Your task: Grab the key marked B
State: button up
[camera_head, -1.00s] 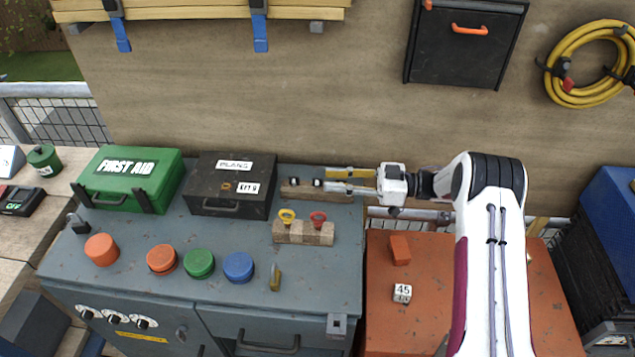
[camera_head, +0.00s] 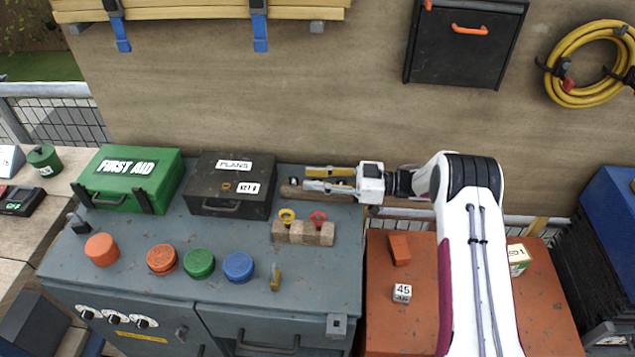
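No letter B is readable on any key. My gripper (camera_head: 306,179) reaches in from the right, low over the rear wooden block (camera_head: 290,193), with its two fingers apart. A small dark key top (camera_head: 293,181) shows just left of the fingertips. The area between the fingers is partly hidden, so I cannot tell whether another key is there. A front wooden block (camera_head: 296,232) holds a yellow key (camera_head: 287,215) and a red key (camera_head: 318,218), both upright.
A black plans box (camera_head: 231,185) and a green first aid box (camera_head: 130,178) stand left of the gripper. Several round coloured caps and a brass padlock (camera_head: 275,282) sit on the grey cabinet (camera_head: 215,230). The wooden wall is close behind.

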dwell(0.4)
grip_shut()
jog(key=shift+r, duration=0.1)
jog(key=shift+r, duration=4.9)
